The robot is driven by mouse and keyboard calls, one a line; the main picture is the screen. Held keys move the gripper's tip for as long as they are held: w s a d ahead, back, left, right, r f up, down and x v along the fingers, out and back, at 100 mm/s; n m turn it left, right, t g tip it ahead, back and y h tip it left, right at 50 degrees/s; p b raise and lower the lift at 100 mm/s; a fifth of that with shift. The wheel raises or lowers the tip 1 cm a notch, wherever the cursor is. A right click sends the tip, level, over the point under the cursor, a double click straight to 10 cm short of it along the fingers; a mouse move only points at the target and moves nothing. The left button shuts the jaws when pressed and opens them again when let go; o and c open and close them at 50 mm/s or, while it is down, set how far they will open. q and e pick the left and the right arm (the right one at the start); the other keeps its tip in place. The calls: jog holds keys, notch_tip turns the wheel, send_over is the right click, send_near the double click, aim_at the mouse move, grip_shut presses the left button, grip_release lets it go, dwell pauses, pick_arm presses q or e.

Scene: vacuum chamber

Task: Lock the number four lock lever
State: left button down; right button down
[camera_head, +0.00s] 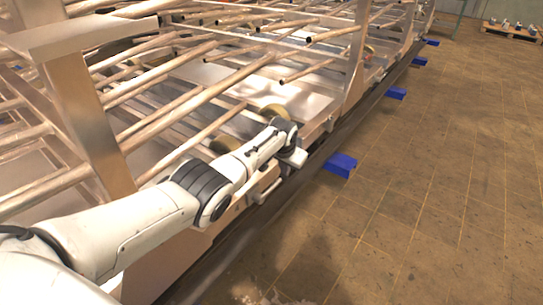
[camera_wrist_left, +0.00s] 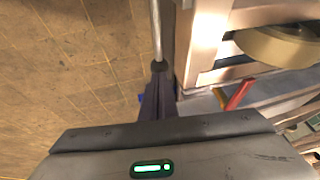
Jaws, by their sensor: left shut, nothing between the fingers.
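My left arm comes in from the lower left in the head view, and its gripper (camera_head: 297,157) is at the side edge of the metal rack, above its dark lower rail. In the left wrist view the dark fingers (camera_wrist_left: 159,72) are shut with nothing between them. A thin metal rod (camera_wrist_left: 156,30) runs up from the fingertips in the picture; I cannot tell whether they touch. A small red lever (camera_wrist_left: 238,95) is to the right of the fingers, apart from them, beside a yellow piece (camera_wrist_left: 219,98). No lever number is readable. My right gripper is not in view.
The rack carries many metal tubes (camera_head: 150,82) and pale rollers, one seen in the wrist view (camera_wrist_left: 275,47). Blue blocks (camera_head: 340,165) stick out along its lower edge. The tiled floor (camera_head: 440,190) on the right is clear. A pallet (camera_head: 512,31) stands far back.

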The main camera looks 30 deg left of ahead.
pick_arm(q)
jog(key=w+r+p+v, duration=0.1)
jog(key=w+p+v, duration=0.1)
jog(key=p+v, duration=0.6)
jog(key=v, duration=0.5)
jog(key=shift+w+d+r, duration=0.15)
jog(key=shift+w+r, duration=0.1)
jog(key=shift+r, duration=0.1)
jog(key=s+d+f+m+t+h, duration=0.1)
jog(key=s+d+f, duration=0.3)
jog(key=s+f, duration=0.45)
jog(key=s+d+f+m+t+h, duration=0.1)
jog(key=s+d+f, duration=0.3)
jog(key=s+f, duration=0.45)
jog(key=s+d+t+h, duration=0.1)
jog(key=s+d, duration=0.2)
jog(key=s, duration=0.8)
jog(key=s+d+h, duration=0.1)
jog(key=s+d, duration=0.3)
jog(key=s, duration=0.7)
jog(key=shift+r+t, duration=0.2)
jog(key=shift+t, duration=0.2)
jog(key=shift+s, duration=0.1)
